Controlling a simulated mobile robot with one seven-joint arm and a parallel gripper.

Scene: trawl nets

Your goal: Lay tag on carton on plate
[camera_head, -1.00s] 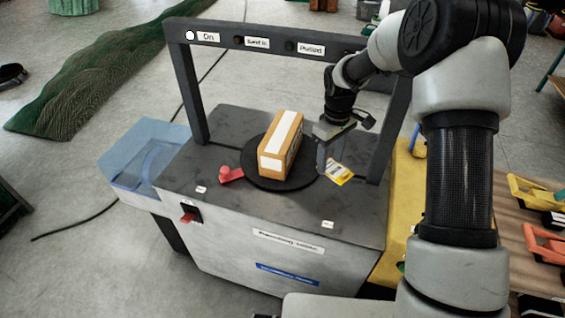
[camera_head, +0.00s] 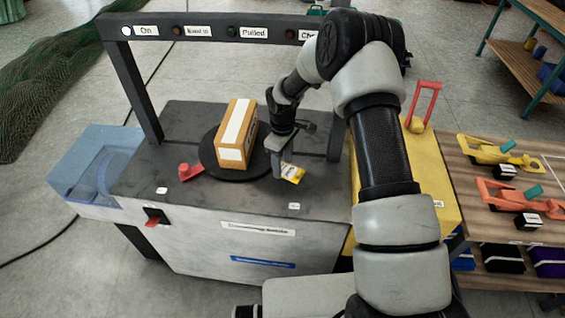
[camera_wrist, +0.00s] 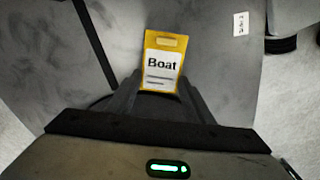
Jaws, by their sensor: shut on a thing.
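The carton (camera_head: 237,134) is a tan box with a white strip along its top. It stands on the round black plate (camera_head: 211,166) on the grey machine top. The tag (camera_wrist: 162,62) is a yellow card with a white label reading "Boat". My gripper (camera_wrist: 157,92) is shut on the tag's near edge. In the head view, my gripper (camera_head: 282,165) is just right of the plate, with the tag (camera_head: 292,173) sticking out to its lower right. The tag is apart from the carton. The carton is not visible in the wrist view.
A dark frame (camera_head: 132,78) with signs arches over the machine. A red knob-like piece (camera_head: 190,171) lies left of the plate, and a red switch (camera_head: 156,218) is on the front. A blue clear bin (camera_head: 93,165) adjoins the left; a wooden bench (camera_head: 495,185) with tools stands right.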

